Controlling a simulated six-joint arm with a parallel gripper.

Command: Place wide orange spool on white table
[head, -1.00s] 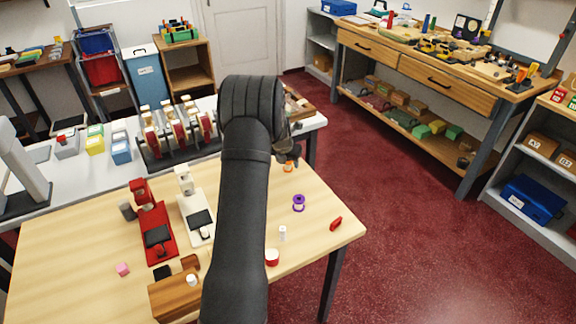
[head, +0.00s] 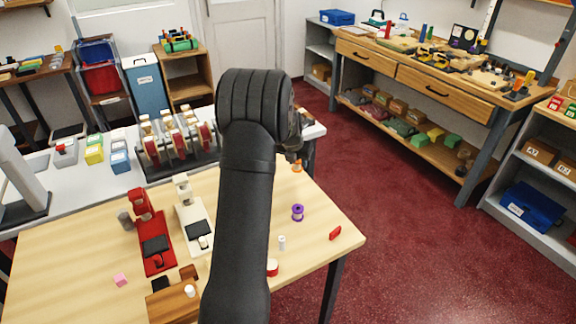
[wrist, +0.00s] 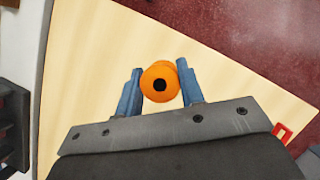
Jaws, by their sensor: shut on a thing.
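The orange spool (wrist: 158,83) is between the two blue fingers of my gripper (wrist: 160,90) in the wrist view, and the fingers are shut on it. Its round end with a dark centre hole faces the camera. In the head view the orange spool (head: 297,168) shows just below my gripper (head: 295,157), over the far right part of the wooden table; its height above the wood is hard to tell. My arm hides much of the gripper. The white table (head: 75,185) stands behind the wooden table, at the left and middle of the head view.
The wooden table (head: 80,255) holds a purple spool (head: 297,212), a white spool (head: 282,242), a red piece (head: 335,233), a red device (head: 155,240) and a white device (head: 195,222). A rack of reels (head: 178,142) and several small boxes occupy the white table; bare patches lie between them.

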